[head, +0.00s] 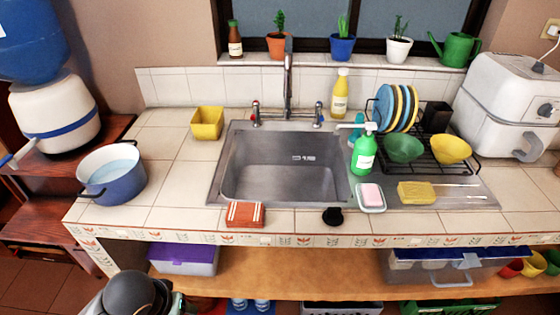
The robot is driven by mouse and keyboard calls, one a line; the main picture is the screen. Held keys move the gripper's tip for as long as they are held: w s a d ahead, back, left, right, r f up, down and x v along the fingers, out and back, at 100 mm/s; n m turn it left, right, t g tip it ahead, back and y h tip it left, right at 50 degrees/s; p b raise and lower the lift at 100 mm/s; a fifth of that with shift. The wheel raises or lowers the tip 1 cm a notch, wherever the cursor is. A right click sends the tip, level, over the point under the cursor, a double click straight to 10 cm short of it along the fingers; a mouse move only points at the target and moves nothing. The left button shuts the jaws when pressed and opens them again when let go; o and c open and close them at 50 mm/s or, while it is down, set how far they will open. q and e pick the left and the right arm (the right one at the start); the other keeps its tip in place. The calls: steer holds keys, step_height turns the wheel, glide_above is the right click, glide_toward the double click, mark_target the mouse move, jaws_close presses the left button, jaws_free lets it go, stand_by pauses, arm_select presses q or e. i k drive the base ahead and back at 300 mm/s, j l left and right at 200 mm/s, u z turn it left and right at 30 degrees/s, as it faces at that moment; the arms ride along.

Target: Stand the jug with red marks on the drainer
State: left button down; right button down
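I cannot make out a jug with red marks in the head view. The drainer is a black wire rack (466,167) on the right of the counter, beside the sink (283,166). Several plates (397,108) stand upright at its left back. A green bowl (404,149) and a yellow bowl (451,149) sit towards its front, with a black holder behind them. A dark rounded part, apparently of my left arm, shows at the lower left edge. No fingertips of my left gripper show there. My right gripper is out of the picture.
A blue pot (112,176) stands on the left of the counter, and a yellow container (207,123) nearer the sink. Below, boxes and cups (533,264) fill parts of the shelf.

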mark_target(464, 208)
steer(key=l, duration=1.55)
steer(key=k+l, duration=0.15)
steer(key=l, duration=1.45)
steer(key=j+z, duration=0.05)
